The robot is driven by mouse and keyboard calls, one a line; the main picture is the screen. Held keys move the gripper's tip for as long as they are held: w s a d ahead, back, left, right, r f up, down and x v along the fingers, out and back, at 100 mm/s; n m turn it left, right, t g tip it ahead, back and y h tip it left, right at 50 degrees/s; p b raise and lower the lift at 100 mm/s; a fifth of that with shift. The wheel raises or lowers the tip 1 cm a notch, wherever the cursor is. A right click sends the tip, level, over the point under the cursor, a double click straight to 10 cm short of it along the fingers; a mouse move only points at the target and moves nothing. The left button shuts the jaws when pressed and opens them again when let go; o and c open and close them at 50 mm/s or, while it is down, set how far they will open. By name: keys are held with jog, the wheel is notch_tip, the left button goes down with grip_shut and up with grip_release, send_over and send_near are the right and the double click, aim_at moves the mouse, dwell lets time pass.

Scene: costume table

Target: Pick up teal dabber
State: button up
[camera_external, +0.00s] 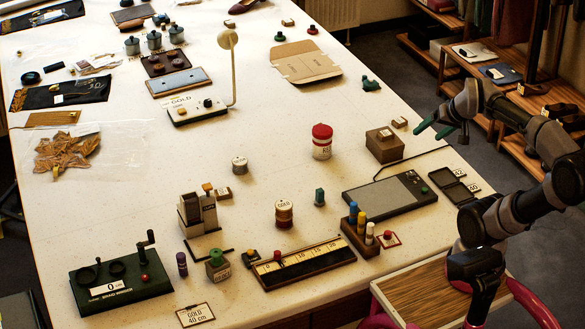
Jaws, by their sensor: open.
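A small teal upright piece (319,197), which looks like the teal dabber, stands alone on the pale table, left of the grey pad. A dark wooden block (361,238) just below and right of it holds blue, yellow and whitish upright sticks. A purple upright piece (182,264) stands far to the left. My gripper (427,133) has green fingers and is open and empty. It is above the table's right edge, up and right of the teal piece and well apart from it.
A grey pad (390,196) with a thin raised arm lies between my arm and the teal piece. A spool (284,214) stands to its left, a red-lidded jar (322,142) behind it. A brown box (384,146) is nearer my gripper. A ruler tray (303,264) lies in front.

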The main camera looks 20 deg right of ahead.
jog(key=shift+c, duration=1.1)
